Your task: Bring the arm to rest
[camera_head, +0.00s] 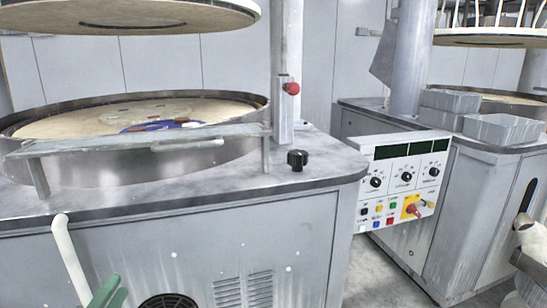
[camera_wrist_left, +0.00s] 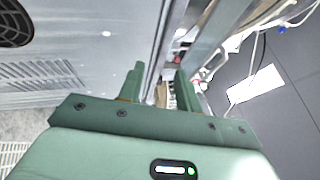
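My left gripper (camera_head: 106,294) shows as green finger parts at the bottom left of the head view, in front of the grey machine cabinet (camera_head: 215,240). In the left wrist view its two green fingers (camera_wrist_left: 160,85) stand apart with a gap between them and nothing held. The gripper is beside the cabinet's front face, apart from the platen on top. A pale arm link of mine comes in at the right edge of the head view; no right gripper fingers are visible there.
A round polishing platen (camera_head: 60,122) with a metal rim sits on the cabinet. A black knob (camera_head: 297,160) and red button (camera_head: 292,88) stand near its corner. A control panel (camera_head: 400,180) and grey trays (camera_head: 500,128) are at right. Grey floor (camera_head: 375,272) shows between the cabinets.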

